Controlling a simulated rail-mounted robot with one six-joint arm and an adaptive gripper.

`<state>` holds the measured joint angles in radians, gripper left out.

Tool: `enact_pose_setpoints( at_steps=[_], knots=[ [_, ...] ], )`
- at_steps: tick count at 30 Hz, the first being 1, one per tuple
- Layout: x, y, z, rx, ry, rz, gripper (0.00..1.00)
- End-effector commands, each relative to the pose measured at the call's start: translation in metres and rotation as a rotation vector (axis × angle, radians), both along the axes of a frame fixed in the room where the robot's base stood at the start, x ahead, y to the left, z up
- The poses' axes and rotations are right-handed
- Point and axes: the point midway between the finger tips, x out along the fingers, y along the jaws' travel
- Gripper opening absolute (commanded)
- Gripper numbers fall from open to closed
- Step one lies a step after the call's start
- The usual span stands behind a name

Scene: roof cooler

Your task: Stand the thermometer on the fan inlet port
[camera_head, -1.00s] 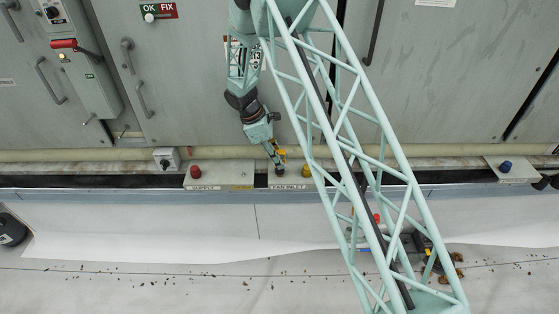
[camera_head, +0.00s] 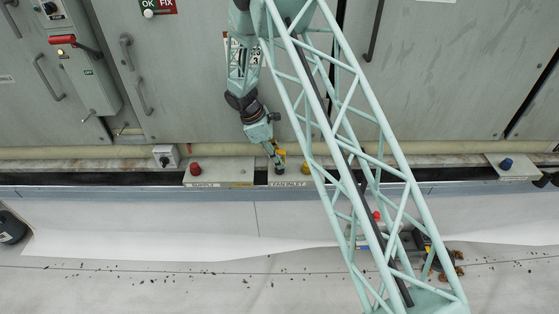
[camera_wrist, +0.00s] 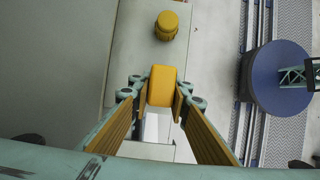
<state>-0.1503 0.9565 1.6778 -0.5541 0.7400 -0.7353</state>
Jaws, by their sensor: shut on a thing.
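My gripper (camera_head: 278,168) is low over the plate labelled FAN INLET (camera_head: 289,184) in the head view. In the wrist view my gripper (camera_wrist: 160,98) is shut on a yellow block-shaped thing, which I take as the thermometer (camera_wrist: 161,86). Its top faces the camera between the two padded fingers, and its lower part is largely hidden. A round yellow cap (camera_wrist: 167,25) stands a little apart from it in the wrist view. The head view shows the cap (camera_head: 305,169) on the same plate, right of my gripper. Whether the thermometer touches the plate I cannot tell.
A plate labelled SUPPLY with a red knob (camera_head: 195,168) lies left of the gripper. A blue knob (camera_head: 506,163) sits on a plate at the far right. Grey cabinet doors (camera_head: 430,70) with handles rise behind. Debris (camera_head: 270,285) is scattered on the pale floor.

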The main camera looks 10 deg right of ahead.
Motion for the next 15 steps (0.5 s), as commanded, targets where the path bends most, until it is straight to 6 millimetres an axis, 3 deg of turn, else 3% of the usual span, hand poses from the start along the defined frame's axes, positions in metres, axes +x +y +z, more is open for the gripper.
enact_pose_setpoints(
  at_steps=[5,6,9,11,15],
  knots=[
    [0.0002,0.0,0.0003,0.0,0.0,0.0,0.03],
    [0.0002,0.0001,0.0003,0.0,0.0,0.0,0.17],
    [0.0001,0.0,0.0003,0.0,0.0,0.0,0.27],
    [0.0001,0.0001,0.0002,0.0,0.0,0.0,0.32],
    [0.0,0.0,0.0001,0.0,0.0,0.0,0.33]
  ],
)
